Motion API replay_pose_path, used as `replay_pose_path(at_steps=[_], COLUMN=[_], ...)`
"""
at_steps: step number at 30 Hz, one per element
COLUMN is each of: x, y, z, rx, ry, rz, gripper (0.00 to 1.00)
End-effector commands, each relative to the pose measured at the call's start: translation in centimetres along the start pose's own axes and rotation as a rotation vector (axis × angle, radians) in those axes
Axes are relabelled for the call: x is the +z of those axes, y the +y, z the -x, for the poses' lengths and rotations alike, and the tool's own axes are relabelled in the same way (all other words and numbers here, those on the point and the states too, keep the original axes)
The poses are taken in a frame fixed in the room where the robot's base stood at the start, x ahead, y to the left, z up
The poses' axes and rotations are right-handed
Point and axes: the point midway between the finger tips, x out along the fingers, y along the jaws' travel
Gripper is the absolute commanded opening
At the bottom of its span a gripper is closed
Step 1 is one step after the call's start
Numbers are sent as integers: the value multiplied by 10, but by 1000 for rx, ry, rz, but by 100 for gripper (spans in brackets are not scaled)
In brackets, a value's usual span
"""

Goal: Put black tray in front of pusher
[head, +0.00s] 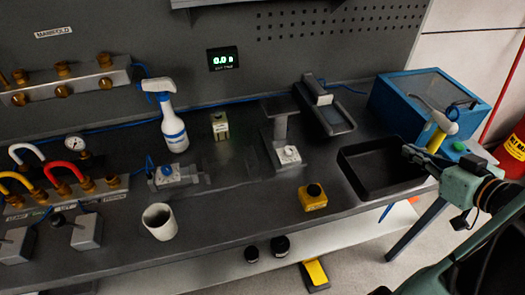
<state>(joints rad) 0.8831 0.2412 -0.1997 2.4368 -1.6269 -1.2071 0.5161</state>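The black tray (399,190) is an open, shallow rectangular box at the right end of the dark bench, close to the front edge. It looks empty. My gripper (410,153) reaches in from the right, and its dark end is at the tray's right rim. I cannot tell whether its fingers are open, shut or touching the rim. A dark channel with a grey block (318,92) at its back end, which looks like the pusher, lies behind and left of the tray. The channel's near end points toward the front of the bench.
A blue box (398,97) with a clear lid and a yellow-handled hammer (436,132) are behind my gripper. A grey stand (281,130), spray bottle (172,124) and white cup (159,221) are farther left.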

Motion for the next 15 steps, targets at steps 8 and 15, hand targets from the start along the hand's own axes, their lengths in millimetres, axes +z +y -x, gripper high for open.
replay_pose_path(at_steps=[8, 15], x=[0, 3], y=[1, 3], z=[1, -42], rx=[5, -1], ry=[0, -1], rz=[-2, -2], gripper=[0, 0])
